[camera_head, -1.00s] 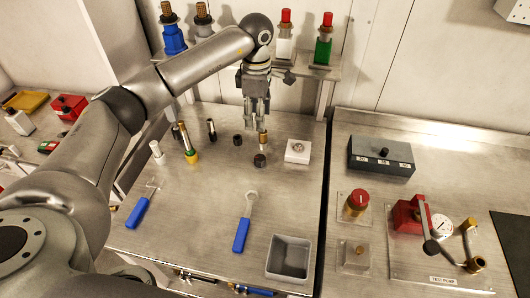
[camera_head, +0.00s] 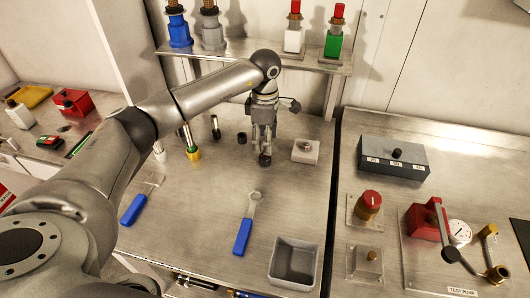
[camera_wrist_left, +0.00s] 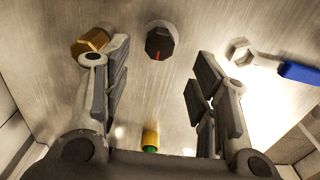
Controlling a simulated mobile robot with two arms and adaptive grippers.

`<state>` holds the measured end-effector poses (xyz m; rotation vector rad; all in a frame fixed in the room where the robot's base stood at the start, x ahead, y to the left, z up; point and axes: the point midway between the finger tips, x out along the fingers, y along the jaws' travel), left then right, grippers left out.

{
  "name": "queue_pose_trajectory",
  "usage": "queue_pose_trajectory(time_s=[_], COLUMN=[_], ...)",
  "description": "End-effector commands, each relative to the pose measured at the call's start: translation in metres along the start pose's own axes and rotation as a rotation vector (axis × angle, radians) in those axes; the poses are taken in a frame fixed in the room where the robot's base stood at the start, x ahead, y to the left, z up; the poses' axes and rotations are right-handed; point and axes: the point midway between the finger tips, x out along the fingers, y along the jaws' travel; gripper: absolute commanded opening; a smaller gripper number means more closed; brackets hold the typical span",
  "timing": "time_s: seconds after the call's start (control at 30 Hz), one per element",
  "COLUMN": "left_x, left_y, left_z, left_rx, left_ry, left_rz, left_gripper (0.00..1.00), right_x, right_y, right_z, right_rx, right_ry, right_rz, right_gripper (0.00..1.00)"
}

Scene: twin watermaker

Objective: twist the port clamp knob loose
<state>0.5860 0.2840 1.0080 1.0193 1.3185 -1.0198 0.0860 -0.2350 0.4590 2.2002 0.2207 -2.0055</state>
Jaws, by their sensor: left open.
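A round black knob (camera_head: 265,160) stands on the steel bench, and no label on it can be read. In the left wrist view the black knob (camera_wrist_left: 160,42) has a red mark and lies in the gap between the finger lines, just beyond the tips. My left gripper (camera_head: 264,147) is open and points down just above the knob; in the wrist view its fingers (camera_wrist_left: 158,68) are apart with nothing between them. A second black knob (camera_head: 242,137) stands to the left and farther back. A brass hex fitting (camera_wrist_left: 90,42) is by the left-hand finger. My right gripper is not in view.
A blue-handled ring wrench (camera_head: 243,236) lies in front, beside an empty grey bin (camera_head: 295,262). A white block (camera_head: 305,151) is right of my gripper. A green and yellow fitting (camera_head: 193,152) stands to the left. A shelf with bottles (camera_head: 292,40) is behind.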

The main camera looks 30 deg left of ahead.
Motion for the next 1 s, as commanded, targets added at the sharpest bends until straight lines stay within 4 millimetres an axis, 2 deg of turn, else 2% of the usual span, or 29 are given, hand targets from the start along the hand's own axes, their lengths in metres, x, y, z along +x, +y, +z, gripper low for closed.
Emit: queue_pose_trajectory(time_s=[0.2,0.33,0.5,0.73,0.77,1.0], left_x=[0.039,0.055,0.065,0.066,0.066,0.065], left_y=[-0.001,-0.001,0.000,0.000,0.000,0.000], left_z=[0.000,0.000,0.001,0.000,0.000,0.000], left_rx=[0.000,0.000,0.001,0.001,0.001,0.001], left_ry=[0.002,0.001,0.000,0.001,0.001,0.001], left_rz=[-0.003,-0.002,0.000,0.001,0.001,0.001], left_gripper=[0.54,0.54,0.54,0.54,0.52,0.21], right_x=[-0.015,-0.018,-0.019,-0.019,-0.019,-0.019], right_y=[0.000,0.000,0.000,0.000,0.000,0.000], right_z=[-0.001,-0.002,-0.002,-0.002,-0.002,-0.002], right_rx=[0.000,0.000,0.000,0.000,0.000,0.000], right_ry=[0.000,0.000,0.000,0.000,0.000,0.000], right_rz=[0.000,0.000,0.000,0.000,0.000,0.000], right_gripper=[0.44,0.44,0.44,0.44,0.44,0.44])
